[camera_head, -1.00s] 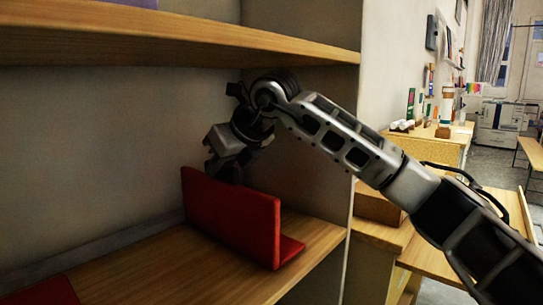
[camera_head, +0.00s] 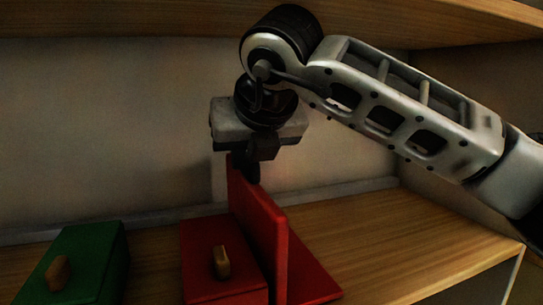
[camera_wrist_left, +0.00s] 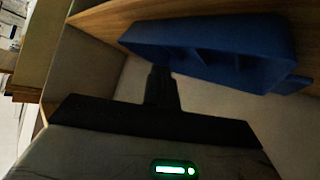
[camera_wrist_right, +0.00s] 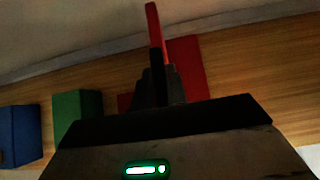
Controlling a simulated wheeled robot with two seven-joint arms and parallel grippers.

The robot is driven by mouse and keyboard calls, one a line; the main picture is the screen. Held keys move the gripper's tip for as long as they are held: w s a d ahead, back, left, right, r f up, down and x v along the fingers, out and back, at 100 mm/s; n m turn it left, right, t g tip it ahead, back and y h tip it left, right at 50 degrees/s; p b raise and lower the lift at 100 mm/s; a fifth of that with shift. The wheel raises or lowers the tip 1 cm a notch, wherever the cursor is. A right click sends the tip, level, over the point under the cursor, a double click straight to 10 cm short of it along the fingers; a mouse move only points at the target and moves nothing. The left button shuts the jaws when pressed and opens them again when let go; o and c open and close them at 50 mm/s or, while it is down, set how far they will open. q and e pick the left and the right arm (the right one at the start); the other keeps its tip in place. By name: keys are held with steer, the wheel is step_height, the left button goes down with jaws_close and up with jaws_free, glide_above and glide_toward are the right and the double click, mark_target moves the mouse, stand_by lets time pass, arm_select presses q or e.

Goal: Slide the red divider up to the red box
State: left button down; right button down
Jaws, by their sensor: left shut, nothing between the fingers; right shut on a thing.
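The red divider (camera_head: 262,232), an upright plate with a flat foot on its right, stands on the wooden shelf. My right gripper (camera_head: 250,172) is shut on the far upper part of its plate. In the right wrist view the divider (camera_wrist_right: 155,35) rises between the fingers (camera_wrist_right: 159,88). The red box (camera_head: 205,268), with a wooden knob, sits right beside the plate on its left. I cannot tell whether they touch. A red corner of the box (camera_wrist_right: 124,102) shows past the fingers. My left gripper (camera_wrist_left: 161,85) is shut and empty, seen only in its wrist view.
A green box (camera_head: 95,262) with a knob stands left of the red box, with a gap between. A blue box (camera_wrist_right: 20,135) lies farther left. The shelf right of the divider is clear. A blue object (camera_wrist_left: 215,50) is close to my left gripper. Another shelf board (camera_head: 130,18) runs above.

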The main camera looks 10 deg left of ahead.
steer(key=shift+s+a+f, duration=0.1)
steer(key=shift+s+a, duration=0.05)
steer(key=shift+a, duration=0.05)
steer(key=c, duration=1.4)
jaws_free()
steer(key=shift+d+r, duration=0.1)
steer(key=shift+r, duration=0.1)
